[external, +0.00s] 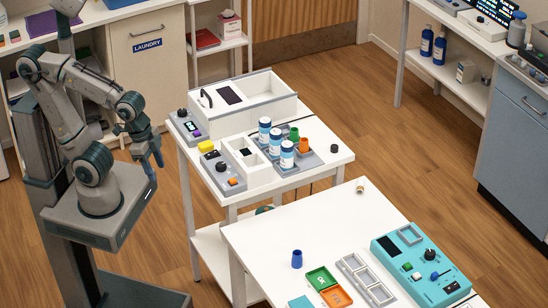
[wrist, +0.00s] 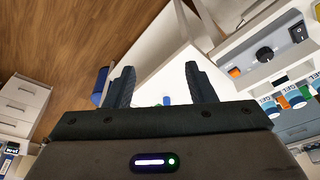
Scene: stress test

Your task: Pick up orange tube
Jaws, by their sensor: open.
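A small orange tube-like piece (external: 304,146) stands upright in the grey rack on the white cart, right of the white bottles with blue caps (external: 287,155). A green piece (external: 294,134) stands just behind it. In the wrist view, an orange piece (wrist: 298,103) shows beside a green one at the right edge; I cannot tell for sure that it is the tube. My gripper (external: 153,153) hangs left of the cart, well apart from the tube. In the wrist view its fingers (wrist: 158,88) are spread, with nothing held between them.
The nearer table holds a blue cup (external: 297,259), coloured trays and a teal device (external: 415,265). Wooden floor is clear at right.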

